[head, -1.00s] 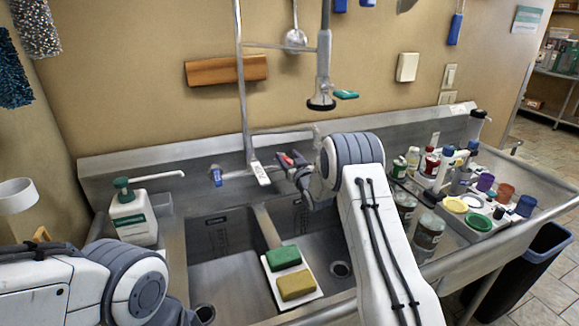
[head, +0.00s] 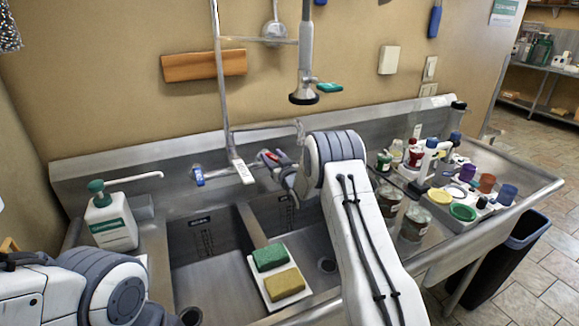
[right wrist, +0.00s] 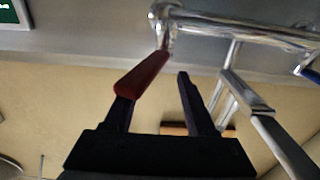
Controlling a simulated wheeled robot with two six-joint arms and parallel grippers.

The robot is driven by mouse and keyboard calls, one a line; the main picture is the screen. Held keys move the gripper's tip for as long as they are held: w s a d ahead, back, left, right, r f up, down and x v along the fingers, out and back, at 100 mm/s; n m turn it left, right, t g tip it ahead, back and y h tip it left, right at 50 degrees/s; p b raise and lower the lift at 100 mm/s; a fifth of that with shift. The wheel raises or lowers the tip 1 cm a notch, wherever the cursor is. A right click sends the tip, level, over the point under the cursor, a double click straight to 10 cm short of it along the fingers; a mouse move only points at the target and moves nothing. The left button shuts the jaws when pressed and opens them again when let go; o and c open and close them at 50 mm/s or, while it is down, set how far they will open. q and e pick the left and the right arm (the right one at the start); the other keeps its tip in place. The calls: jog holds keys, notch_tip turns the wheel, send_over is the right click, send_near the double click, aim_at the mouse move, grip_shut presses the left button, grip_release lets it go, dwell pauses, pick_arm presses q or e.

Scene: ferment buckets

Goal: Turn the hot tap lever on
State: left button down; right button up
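The red hot tap lever (head: 272,157) is on the tap at the back wall of the sink, right of the blue lever (head: 198,177). My right gripper (right wrist: 158,88) is at the red lever; its fingers are apart with nothing between them. In the right wrist view, the red lever (right wrist: 142,76) hangs from the chrome tap body (right wrist: 165,15) and overlaps the tip of the left-hand finger. I cannot tell whether they touch. My left arm shows at the lower left of the head view, but its gripper is out of frame.
A steel double sink holds a tray with green (head: 270,257) and yellow (head: 284,283) sponges. A soap bottle (head: 110,220) stands at left. Bottles and cups crowd the right drainboard. A spray hose (head: 305,60) hangs above the tap.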

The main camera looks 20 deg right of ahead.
jog(key=shift+s+d+f, duration=0.2)
jog(key=shift+s+d, duration=0.1)
jog(key=shift+s, duration=0.4)
jog(key=shift+s+d+f, duration=0.15)
jog(key=shift+s+d, duration=0.15)
jog(key=shift+s, duration=0.4)
jog(key=shift+s+d+f, duration=0.2)
jog(key=shift+s+d, duration=0.1)
jog(key=shift+s, duration=0.4)
jog(key=shift+s+d+r+b, duration=0.15)
jog(key=shift+s+d, duration=0.2)
jog(key=shift+s, duration=0.55)
jog(key=shift+s+d+r+b, duration=0.1)
jog(key=shift+s+d, duration=0.2)
jog(key=shift+s, duration=0.6)
jog(key=shift+s+d+r+b, duration=0.15)
jog(key=shift+s+d, duration=0.2)
jog(key=shift+s, duration=0.55)
